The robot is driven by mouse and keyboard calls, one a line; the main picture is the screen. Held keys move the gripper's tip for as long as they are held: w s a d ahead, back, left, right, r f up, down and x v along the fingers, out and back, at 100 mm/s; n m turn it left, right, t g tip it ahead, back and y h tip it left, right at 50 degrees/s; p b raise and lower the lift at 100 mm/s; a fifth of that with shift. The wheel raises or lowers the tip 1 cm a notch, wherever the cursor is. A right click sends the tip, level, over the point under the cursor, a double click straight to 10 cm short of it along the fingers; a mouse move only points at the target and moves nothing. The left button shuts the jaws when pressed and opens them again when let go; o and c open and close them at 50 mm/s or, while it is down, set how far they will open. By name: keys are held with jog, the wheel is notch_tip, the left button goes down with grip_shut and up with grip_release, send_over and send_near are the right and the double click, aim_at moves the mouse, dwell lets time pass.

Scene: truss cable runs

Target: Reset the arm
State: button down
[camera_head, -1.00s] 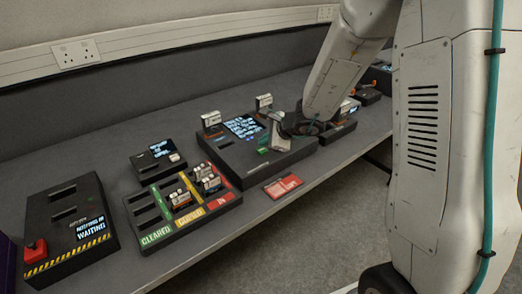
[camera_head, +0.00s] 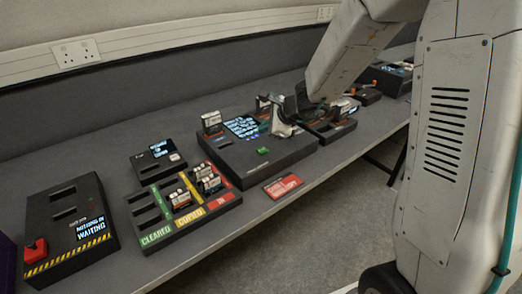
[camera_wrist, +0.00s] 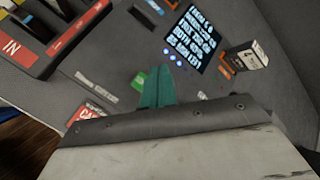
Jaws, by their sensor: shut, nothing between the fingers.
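My gripper (camera_wrist: 156,88) shows in the wrist view as teal fingers closed together, with nothing between them. They are above the large dark console, beside its lit screen (camera_wrist: 191,38) and green button (camera_wrist: 138,81). In the head view my arm comes down from the upper right, and the gripper's end is above the right part of the console (camera_head: 258,158). The fingertips are hard to make out there.
A sorting tray (camera_head: 150,239) with cleared and red sections holds several small modules. Left of it is a box with a red button (camera_head: 36,250). A red card (camera_head: 283,186) lies at the bench's front edge. A module (camera_wrist: 245,57) stands beside the screen.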

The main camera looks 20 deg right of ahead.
jog(key=shift+s+a+n, duration=0.15)
jog(key=shift+a+n, duration=0.15)
jog(key=shift+a, duration=0.05)
jog(key=s+a+r+n+g+y, duration=0.1)
jog(key=s+a+r+n+g, duration=0.15)
jog(key=s+n, duration=0.45)
jog(key=s+a+r+n+g+y, duration=0.2)
jog(key=s+a+n+g, duration=0.15)
jog(key=s, duration=0.55)
jog(key=s+d+r+n+h, duration=0.2)
jog(key=s+d+r+n, duration=0.1)
jog(key=s, duration=0.4)
jog(key=s+d+r+n+h, duration=0.3)
jog(key=s, duration=0.4)
jog(key=s+d+r+n+h, duration=0.2)
jog(key=s+r+n, duration=0.1)
jog(key=s, duration=0.4)
jog(key=shift+d+n+g+h, duration=0.3)
jog(key=shift+d+n, duration=0.1)
jog(key=shift+n, duration=0.05)
